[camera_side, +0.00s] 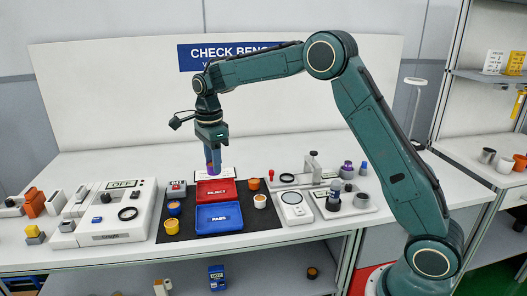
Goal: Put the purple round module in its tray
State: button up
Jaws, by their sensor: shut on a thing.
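My gripper (212,150) points down over the back of the dark mat and is shut on the purple round module (213,169). Only the lower part of the module shows below the fingers. In the picture the module overlaps the back edge of the red tray marked REJECT (243,192); I cannot tell its exact height above it. The blue tray marked PASS (219,217) lies just in front of the red one. Both trays look empty.
A grey boxy device (105,213) is at left. Fixtures with a round plate (294,209) and cylinders (347,170) are at right.

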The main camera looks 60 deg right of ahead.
notch_tip(320, 180, down, 16)
jog(key=shift+r, duration=0.1)
dwell(0.8)
jog(key=shift+f, duration=0.2)
jog(key=o, duration=1.1)
jog(key=shift+c, duration=0.2)
jog(key=shift+r, duration=0.1)
notch_tip(320, 180, up, 12)
jog(key=shift+r, duration=0.1)
